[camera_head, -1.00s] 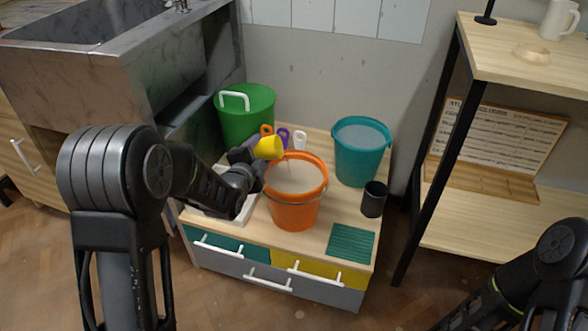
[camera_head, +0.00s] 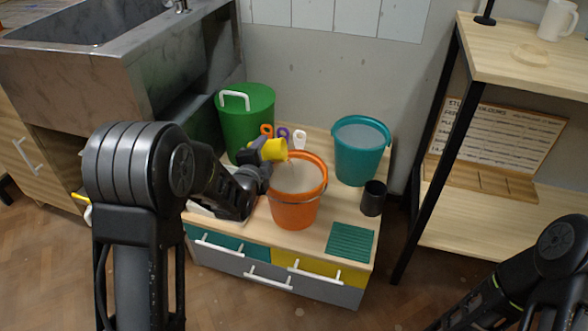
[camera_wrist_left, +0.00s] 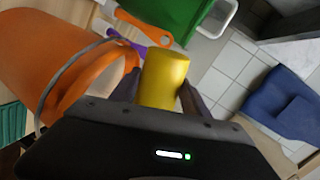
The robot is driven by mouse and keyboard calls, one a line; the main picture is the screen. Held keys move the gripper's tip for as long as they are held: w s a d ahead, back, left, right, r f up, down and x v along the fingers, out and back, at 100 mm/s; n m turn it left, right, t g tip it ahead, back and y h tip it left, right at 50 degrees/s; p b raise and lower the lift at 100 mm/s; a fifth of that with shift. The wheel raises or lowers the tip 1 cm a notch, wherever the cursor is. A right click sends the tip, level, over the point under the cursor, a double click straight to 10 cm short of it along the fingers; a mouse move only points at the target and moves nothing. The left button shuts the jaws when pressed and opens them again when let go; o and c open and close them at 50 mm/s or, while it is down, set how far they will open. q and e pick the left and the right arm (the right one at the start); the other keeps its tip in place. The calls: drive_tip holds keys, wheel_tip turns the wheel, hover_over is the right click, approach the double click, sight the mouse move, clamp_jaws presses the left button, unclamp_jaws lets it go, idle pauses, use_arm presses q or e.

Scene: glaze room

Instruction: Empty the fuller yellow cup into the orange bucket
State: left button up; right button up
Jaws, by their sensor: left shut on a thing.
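The yellow cup (camera_head: 276,149) is held by my left gripper (camera_head: 260,151) at the back-left rim of the orange bucket (camera_head: 295,211). The cup is tipped on its side with its mouth toward the bucket, and a small yellowish trace shows just below its mouth. The bucket stands upright with a pale grey fill inside. In the left wrist view, the fingers (camera_wrist_left: 160,92) are shut around the yellow cup (camera_wrist_left: 164,78), beside the orange bucket (camera_wrist_left: 45,60). The inside of the cup is hidden. My right forearm shows at the lower right, but its gripper is out of frame.
A green bin (camera_head: 246,117), a teal bucket (camera_head: 359,155) and a dark cup (camera_head: 373,199) share the low cabinet (camera_head: 312,239) with a ribbed green mat (camera_head: 350,242). A shelf rack (camera_head: 520,63) stands at the right.

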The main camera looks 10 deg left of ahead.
use_arm(q)
drive_tip(key=shift+d+m, duration=0.3)
drive_tip(key=shift+d+f+m+y+p, duration=0.2)
drive_tip(key=shift+f+m+y+p, duration=0.15)
drive_tip(key=shift+m+p, duration=0.2)
idle(0.7)
drive_tip(key=shift+d+r+m+p, duration=0.1)
drive_tip(key=shift+m+p, duration=0.15)
drive_tip(key=shift+p, duration=0.1)
drive_tip(key=shift+w+d+r+m+y+p, duration=0.1)
drive_tip(key=shift+d+r+m+y+p, duration=0.45)
drive_tip(key=shift+m+p, duration=0.55)
drive_tip(key=shift+a, duration=0.1)
drive_tip(key=a+f+n+b, duration=0.1)
drive_tip(key=f+n+b, duration=0.1)
drive_tip(key=b, duration=0.1)
drive_tip(key=shift+a+h, duration=0.15)
drive_tip(key=shift+h, duration=0.25)
drive_tip(key=shift+n+b, duration=0.3)
drive_tip(key=shift+b, duration=0.05)
drive_tip(key=shift+r+p, duration=0.3)
